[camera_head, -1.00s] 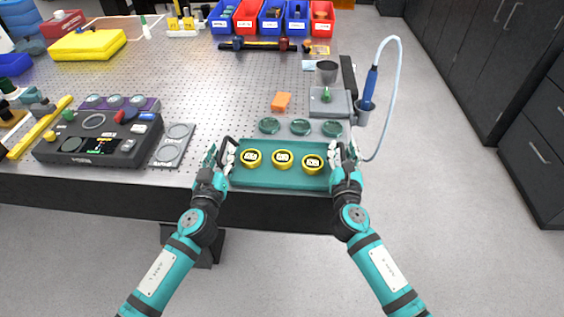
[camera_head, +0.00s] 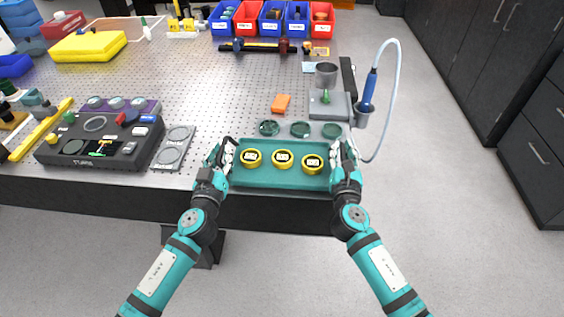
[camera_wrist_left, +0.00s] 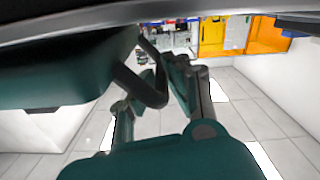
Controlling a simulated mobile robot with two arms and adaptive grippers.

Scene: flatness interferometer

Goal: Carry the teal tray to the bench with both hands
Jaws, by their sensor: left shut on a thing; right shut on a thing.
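The teal tray (camera_head: 282,179) is at the front edge of the perforated bench (camera_head: 215,75) in the head view, and looks level. Three yellow-rimmed round pieces (camera_head: 283,159) stand in a row in it. My left gripper (camera_head: 226,153) is shut on the tray's left end. My right gripper (camera_head: 341,153) is shut on its right end. I cannot tell whether the tray's underside touches the bench. In the left wrist view a dark teal surface (camera_wrist_left: 60,70) fills the upper left; the fingertips are not clear there.
Several dark green discs (camera_head: 300,130) lie just behind the tray. An orange block (camera_head: 281,103) and a grey stand (camera_head: 330,104) are farther back. A black control box (camera_head: 98,148) and a grey plate with round recesses (camera_head: 173,148) are to the left.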

